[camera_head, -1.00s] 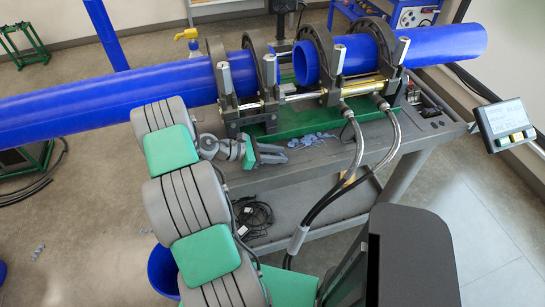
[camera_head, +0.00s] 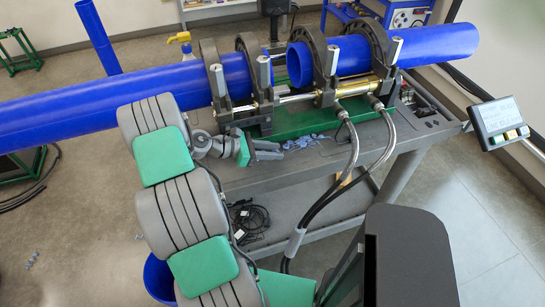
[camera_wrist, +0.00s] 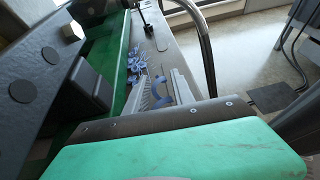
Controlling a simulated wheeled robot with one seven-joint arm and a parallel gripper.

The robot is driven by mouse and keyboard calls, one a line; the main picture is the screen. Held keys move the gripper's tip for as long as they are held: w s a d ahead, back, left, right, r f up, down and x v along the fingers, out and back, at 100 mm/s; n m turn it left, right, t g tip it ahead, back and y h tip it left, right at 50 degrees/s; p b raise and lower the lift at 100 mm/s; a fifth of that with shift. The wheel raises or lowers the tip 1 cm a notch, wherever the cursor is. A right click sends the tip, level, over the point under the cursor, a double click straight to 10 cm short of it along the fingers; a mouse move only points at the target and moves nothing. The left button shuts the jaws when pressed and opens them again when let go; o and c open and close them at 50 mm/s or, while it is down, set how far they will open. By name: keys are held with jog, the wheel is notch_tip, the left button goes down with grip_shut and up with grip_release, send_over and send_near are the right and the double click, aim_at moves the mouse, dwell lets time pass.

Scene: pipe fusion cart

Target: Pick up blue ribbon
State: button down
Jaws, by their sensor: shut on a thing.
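Blue ribbon curls (camera_head: 308,140) lie in a loose pile on the grey cart top, in front of the green machine bed. My gripper (camera_head: 268,150) is low over the cart top, just left of this pile. In the wrist view, my gripper (camera_wrist: 166,92) has its pale ribbed fingers on either side of a curled blue ribbon (camera_wrist: 159,84) and is shut on it. More ribbon curls (camera_wrist: 137,62) lie just beyond the fingertips. The head view does not clearly show the held ribbon.
Dark clamps (camera_head: 325,60) hold the large blue pipes (camera_head: 438,42) above the green bed (camera_head: 330,118). Two black hoses (camera_head: 350,165) hang at the right of the pile. A screen panel (camera_head: 500,122) stands at the cart's right. Cables (camera_head: 250,220) lie on the lower shelf.

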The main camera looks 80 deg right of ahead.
jog(key=r, duration=0.3)
jog(key=shift+s+a+r, duration=0.2)
jog(key=shift+a+r, duration=0.15)
jog(key=shift+a, duration=0.05)
jog(key=s+a, duration=0.4)
jog(key=a, duration=0.4)
jog(key=s+a+b, duration=0.1)
jog(key=s+a, duration=0.4)
jog(key=a, duration=0.3)
jog(key=shift+s+b, duration=0.3)
